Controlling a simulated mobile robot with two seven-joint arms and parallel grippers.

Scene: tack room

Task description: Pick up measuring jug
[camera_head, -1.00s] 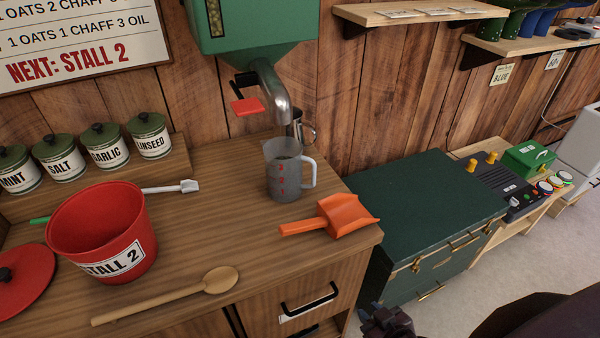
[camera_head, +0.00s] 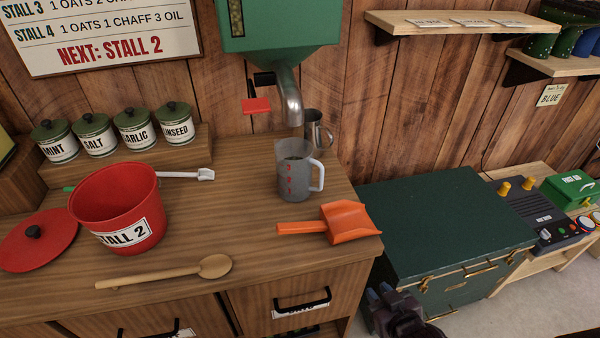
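The measuring jug (camera_head: 293,180) is a translucent grey jug with red markings and a white handle on its right side. It stands upright on the wooden counter (camera_head: 240,225), just below and in front of the metal spout (camera_head: 290,95) of the green dispenser. Something fills much of it. My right gripper (camera_head: 382,296) is dark and shows at the bottom edge, in front of the green chest, well below and to the right of the jug and apart from it. Its fingers are too small and dark to tell open or shut. My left gripper is out of view.
An orange scoop (camera_head: 345,222) lies right and in front of the jug; a metal mug (camera_head: 315,128) stands behind it. A red bucket (camera_head: 115,205), wooden spoon (camera_head: 170,273) and white-ended utensil (camera_head: 190,175) are to the left. A dark green chest (camera_head: 440,225) stands right of the counter.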

